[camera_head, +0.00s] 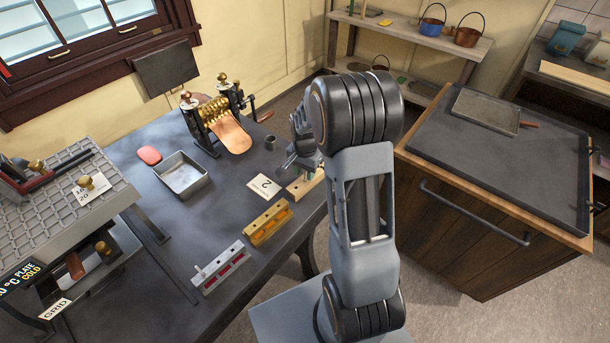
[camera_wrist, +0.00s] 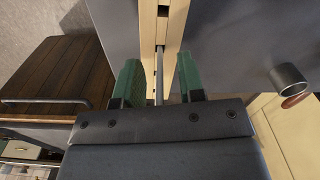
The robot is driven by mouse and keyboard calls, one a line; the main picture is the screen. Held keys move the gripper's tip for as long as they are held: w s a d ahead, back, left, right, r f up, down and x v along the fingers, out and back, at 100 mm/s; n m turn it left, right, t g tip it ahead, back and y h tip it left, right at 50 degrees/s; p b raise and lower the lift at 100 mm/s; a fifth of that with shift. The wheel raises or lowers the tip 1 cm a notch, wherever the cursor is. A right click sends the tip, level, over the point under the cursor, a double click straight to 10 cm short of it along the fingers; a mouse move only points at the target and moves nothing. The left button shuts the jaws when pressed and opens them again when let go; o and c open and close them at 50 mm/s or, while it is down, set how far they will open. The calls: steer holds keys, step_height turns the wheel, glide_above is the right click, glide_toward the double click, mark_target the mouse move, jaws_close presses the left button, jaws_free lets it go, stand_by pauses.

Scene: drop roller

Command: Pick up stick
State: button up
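A thin grey stick (camera_wrist: 159,78) shows in the wrist view between the two green finger pads of my gripper (camera_wrist: 160,82). Bare gaps show on both sides of it, so the gripper is open around it and not closed on it. Beyond the fingertips is a pale wooden block (camera_wrist: 147,28) with a slot, and the stick's far end meets it. In the head view, my gripper (camera_head: 301,163) is low over the pale block (camera_head: 302,188) near the table's right edge. The stick cannot be made out clearly there.
A yellow slotted block (camera_head: 267,224) and a white slotted block (camera_head: 220,268) stand along the table's front edge. A small cup (camera_head: 270,142), roller machine (camera_head: 217,118) and metal tray (camera_head: 182,176) stand farther back.

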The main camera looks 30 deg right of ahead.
jaws_close()
stand_by(0.4)
steer(key=shift+r, duration=0.6)
steer(key=s+a+r+b, duration=0.2)
steer(key=s+a+r, duration=0.1)
steer(key=s+r, duration=0.8)
steer(key=s, duration=0.2)
steer(key=shift+s+a+r, duration=0.3)
steer(key=shift+r, duration=0.1)
